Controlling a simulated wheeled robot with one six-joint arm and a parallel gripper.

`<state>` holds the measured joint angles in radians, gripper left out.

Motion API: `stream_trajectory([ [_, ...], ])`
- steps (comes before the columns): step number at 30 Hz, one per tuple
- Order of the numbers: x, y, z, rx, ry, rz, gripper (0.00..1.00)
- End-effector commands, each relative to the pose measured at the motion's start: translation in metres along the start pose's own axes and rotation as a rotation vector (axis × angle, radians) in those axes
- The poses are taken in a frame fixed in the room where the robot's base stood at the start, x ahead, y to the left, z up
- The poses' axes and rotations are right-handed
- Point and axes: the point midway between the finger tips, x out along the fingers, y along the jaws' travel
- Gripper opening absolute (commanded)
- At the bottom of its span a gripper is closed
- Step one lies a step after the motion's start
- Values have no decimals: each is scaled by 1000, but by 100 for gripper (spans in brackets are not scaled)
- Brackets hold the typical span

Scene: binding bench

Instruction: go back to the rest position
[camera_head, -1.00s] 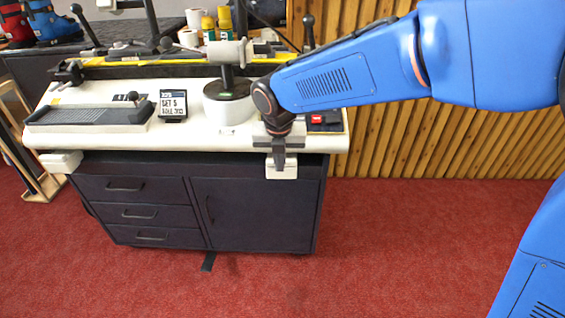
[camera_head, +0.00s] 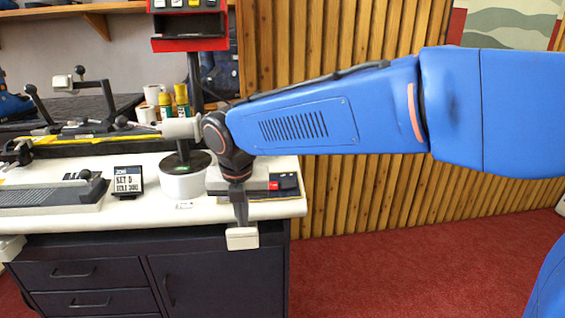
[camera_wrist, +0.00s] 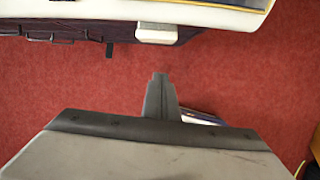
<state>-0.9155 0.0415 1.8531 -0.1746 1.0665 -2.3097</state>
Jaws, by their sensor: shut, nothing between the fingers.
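My gripper (camera_head: 241,218) hangs down from my blue arm, in front of the bench's front edge at its right end in the head view. In the wrist view my gripper (camera_wrist: 160,76) shows its dark fingers together, with nothing between them and red floor behind. The bench (camera_head: 262,208) has a white top and a dark cabinet with drawers below. In the head view the fingertips overlap a cream block (camera_head: 242,239) on the bench's front; in the wrist view this block (camera_wrist: 156,34) is apart from them.
A white round pot (camera_head: 182,185), a small sign (camera_head: 128,182) and a grey board (camera_head: 45,195) stand on the bench. A red rack (camera_head: 190,44) is above. Slatted wood (camera_head: 360,195) lines the wall behind. Red carpet (camera_head: 400,275) lies clear at the right.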

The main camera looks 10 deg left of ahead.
Motion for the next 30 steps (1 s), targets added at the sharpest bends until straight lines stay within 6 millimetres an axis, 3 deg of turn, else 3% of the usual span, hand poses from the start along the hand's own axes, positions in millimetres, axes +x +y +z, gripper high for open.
stream_trajectory([
  [7,-19,-104,0,514,-16,10,0],
  [14,-33,-203,-26,1085,-34,28,0],
  [21,-40,-288,-72,1678,-56,59,0],
  [30,-36,-365,-147,2415,-87,130,0],
])
